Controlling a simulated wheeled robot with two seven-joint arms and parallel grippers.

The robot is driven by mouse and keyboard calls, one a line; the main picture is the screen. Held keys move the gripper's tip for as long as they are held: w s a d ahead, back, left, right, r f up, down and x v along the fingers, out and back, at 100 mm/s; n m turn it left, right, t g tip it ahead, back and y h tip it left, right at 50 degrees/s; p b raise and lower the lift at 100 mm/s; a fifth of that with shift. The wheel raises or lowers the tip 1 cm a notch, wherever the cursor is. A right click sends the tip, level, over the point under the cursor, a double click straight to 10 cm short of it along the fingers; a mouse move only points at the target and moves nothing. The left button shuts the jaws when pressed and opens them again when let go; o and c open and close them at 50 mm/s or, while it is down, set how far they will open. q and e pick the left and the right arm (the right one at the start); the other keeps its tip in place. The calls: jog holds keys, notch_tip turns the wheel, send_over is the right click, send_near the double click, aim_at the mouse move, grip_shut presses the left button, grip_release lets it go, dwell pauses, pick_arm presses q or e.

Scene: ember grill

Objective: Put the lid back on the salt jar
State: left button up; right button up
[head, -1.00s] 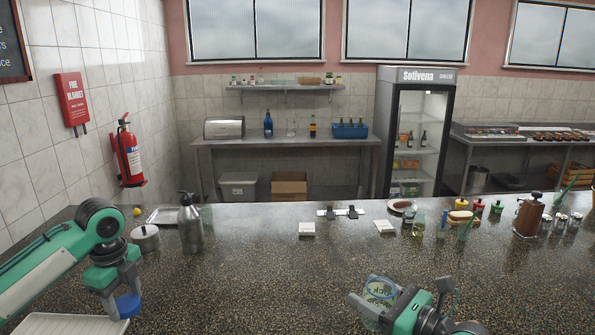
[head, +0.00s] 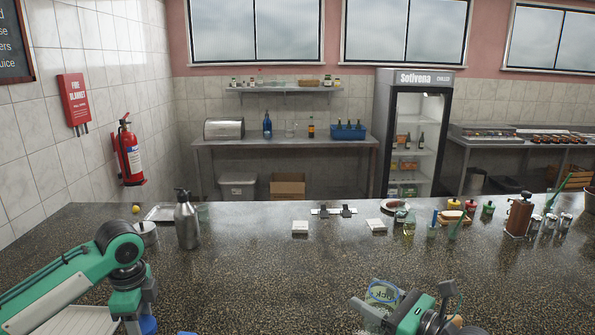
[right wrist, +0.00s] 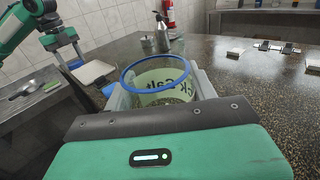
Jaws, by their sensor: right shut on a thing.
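The salt jar (head: 381,292) is clear, with a blue rim and a green label. My right gripper (head: 386,312) is shut on it at the front right of the counter. In the right wrist view the jar (right wrist: 160,90) stands between the fingers, its mouth open and facing up.
A pale tray (head: 80,321) lies at the front left. A steel bottle (head: 187,222) and a pot (head: 146,232) stand behind. White blocks (head: 300,228), sauce bottles and a brown grinder (head: 518,217) line the far counter. The middle of the counter is clear.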

jog(key=shift+w+a+f, duration=0.1)
jog(key=shift+w+a, duration=0.1)
jog(key=shift+w, duration=0.05)
jog(key=shift+s+d, duration=0.1)
jog(key=shift+d+f, duration=0.1)
jog(key=shift+d, duration=0.25)
jog(key=d+f+m+t+h, duration=0.1)
jog(key=d, duration=1)
jog(key=s+a+f, duration=0.3)
jog(key=s, duration=0.3)
jog(key=s+d+f+m+t+h, duration=0.3)
jog(key=s+d+f+m+h, duration=0.2)
jog(key=s+f+h, duration=0.3)
pick_arm(q)
jog(key=s+d+f+n, duration=0.8)
jog(key=s+d+n, duration=0.3)
jog(key=n, duration=0.5)
jog(key=shift+f, duration=0.25)
pick_arm(e)
jog(key=w+a+f+m+t+h, duration=0.1)
jog(key=a+m+h, duration=0.2)
jog(key=a, duration=0.4)
jog(key=shift+a+f+h, duration=0.15)
jog(key=shift+a+h, duration=0.25)
